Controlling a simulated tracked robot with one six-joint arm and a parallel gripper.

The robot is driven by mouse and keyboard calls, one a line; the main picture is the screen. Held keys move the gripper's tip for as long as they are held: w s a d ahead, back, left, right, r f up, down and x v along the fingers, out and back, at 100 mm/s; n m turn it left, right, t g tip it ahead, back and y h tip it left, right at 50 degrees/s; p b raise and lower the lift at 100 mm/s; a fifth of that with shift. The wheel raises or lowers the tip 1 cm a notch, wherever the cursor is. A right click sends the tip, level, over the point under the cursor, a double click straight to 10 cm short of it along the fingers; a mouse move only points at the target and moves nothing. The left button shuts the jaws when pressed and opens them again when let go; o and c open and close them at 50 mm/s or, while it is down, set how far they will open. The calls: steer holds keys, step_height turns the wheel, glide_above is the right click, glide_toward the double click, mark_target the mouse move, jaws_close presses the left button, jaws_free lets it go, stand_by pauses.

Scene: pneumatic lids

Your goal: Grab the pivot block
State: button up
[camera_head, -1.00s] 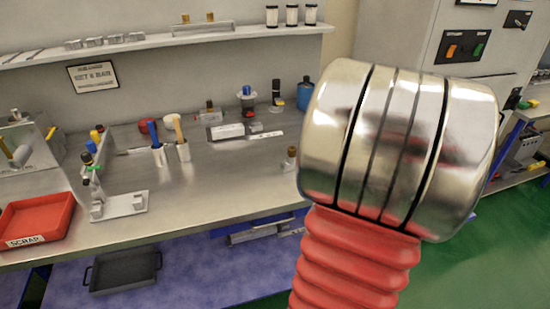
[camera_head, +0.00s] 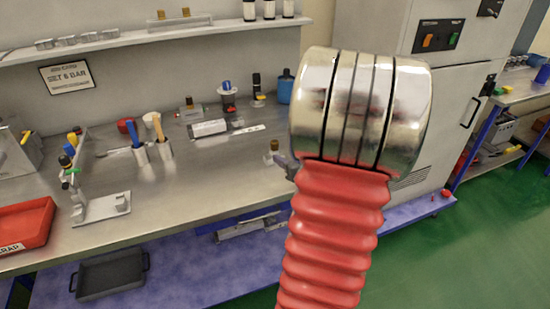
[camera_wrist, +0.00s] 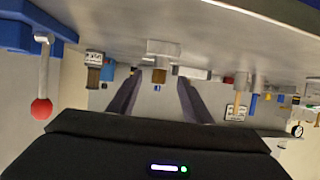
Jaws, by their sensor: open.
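A small block with a brass-coloured top (camera_head: 272,152), which I take for the pivot block, stands near the bench's front edge in the head view. In the wrist view, which is upside down, the silver block (camera_wrist: 164,48) with its brass knob shows ahead, in line with the gap between my fingers. My gripper (camera_wrist: 157,84) is open and empty, its two dark fingers apart. I cannot tell how far the block is from the fingertips. In the head view my arm hides most of the gripper; only a grey part shows beside the block.
The steel bench (camera_head: 195,190) is bare left of the block. A bracketed fixture (camera_head: 100,207) and a red scrap tray (camera_head: 25,225) stand further left. Bottles and a blue canister (camera_head: 285,88) stand behind. A red-balled lever (camera_wrist: 42,109) shows at left in the wrist view.

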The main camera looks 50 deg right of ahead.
mark_target(277, 152)
steer(key=shift+x, duration=1.45)
steer(key=shift+x, duration=2.6)
steer(key=shift+a+f, duration=0.1)
steer(key=shift+f, duration=0.05)
steer(key=shift+c, duration=0.7)
jaws_close()
